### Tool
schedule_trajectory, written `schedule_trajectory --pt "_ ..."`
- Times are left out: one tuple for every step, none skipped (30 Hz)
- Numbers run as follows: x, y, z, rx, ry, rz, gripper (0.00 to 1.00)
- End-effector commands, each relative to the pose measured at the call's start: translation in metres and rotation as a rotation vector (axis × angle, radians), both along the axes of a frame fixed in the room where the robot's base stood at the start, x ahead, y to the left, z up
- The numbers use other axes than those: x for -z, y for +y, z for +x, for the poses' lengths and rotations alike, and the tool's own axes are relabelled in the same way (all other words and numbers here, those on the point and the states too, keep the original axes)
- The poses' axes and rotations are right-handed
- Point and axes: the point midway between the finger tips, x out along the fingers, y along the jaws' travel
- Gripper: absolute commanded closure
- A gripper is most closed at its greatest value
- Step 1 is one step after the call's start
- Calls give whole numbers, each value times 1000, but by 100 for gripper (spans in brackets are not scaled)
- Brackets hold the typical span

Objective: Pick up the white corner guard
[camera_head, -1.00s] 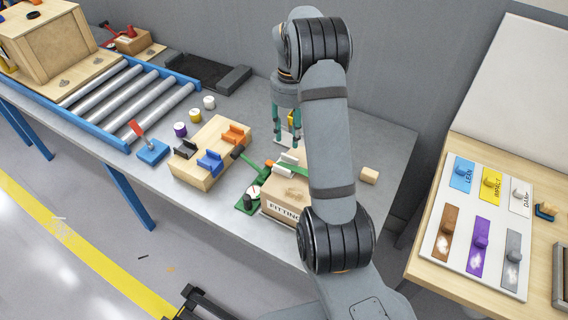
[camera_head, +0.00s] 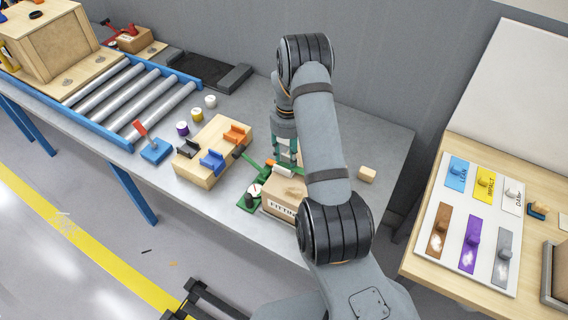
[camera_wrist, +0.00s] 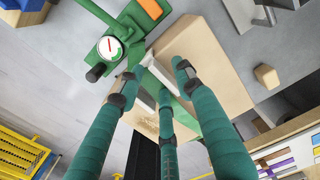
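A white piece, which looks like the white corner guard (camera_head: 284,171), is on the top edge of the cardboard carton (camera_head: 283,207), by the green strap and the orange part of the green tool. In the wrist view, part of the white guard (camera_wrist: 149,82) shows between my fingers on the carton's (camera_wrist: 205,62) edge. My gripper (camera_head: 286,157) points down just above the carton. In the wrist view, my gripper's (camera_wrist: 160,82) fingers are spread around the white piece, with gaps visible. Contact cannot be told. The fingers partly hide the guard.
The green tool with a gauge (camera_wrist: 112,46) stands beside the carton. A wooden block (camera_head: 207,174) holding black, blue and orange guards stands to the left. A small wooden block (camera_head: 367,174) lies to the right. The grey bench is clear behind the carton.

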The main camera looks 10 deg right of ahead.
Motion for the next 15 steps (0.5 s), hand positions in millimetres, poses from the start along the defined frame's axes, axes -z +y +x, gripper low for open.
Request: schedule_trajectory --pt "0 0 0 0 0 0 65" --pt "0 0 0 0 0 0 65" --pt "0 0 0 0 0 0 65" --pt "0 0 0 0 0 0 65" --pt "0 0 0 0 0 0 66" --pt "0 0 0 0 0 0 69" --pt "0 0 0 0 0 0 70" --pt "0 0 0 0 0 0 72" --pt "0 0 0 0 0 0 75" --pt "0 0 0 0 0 0 76" --pt "0 0 0 0 0 0 78" --pt "0 0 0 0 0 0 80" --pt "0 0 0 0 0 0 82" --pt "0 0 0 0 0 0 84" --pt "0 0 0 0 0 0 86"
